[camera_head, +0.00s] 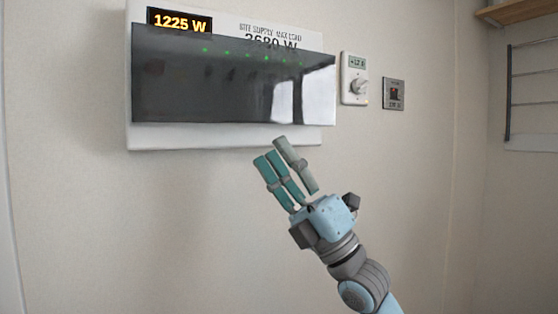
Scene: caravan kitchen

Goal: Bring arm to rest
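My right gripper (273,151) is in the middle of the head view, its arm coming up from the lower right. Its two teal fingers and one grey-green finger stretch out straight toward the upper left, with nothing between them. It looks open and empty. My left gripper is not in view.
A white wall panel (226,136) has a dark glossy cover (190,80), green lights and a display (180,22) reading 1225 W. A dial control (355,78) and a small grey plate (393,93) are to its right. A wire rack (533,95) and wooden shelf (515,10) are far right.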

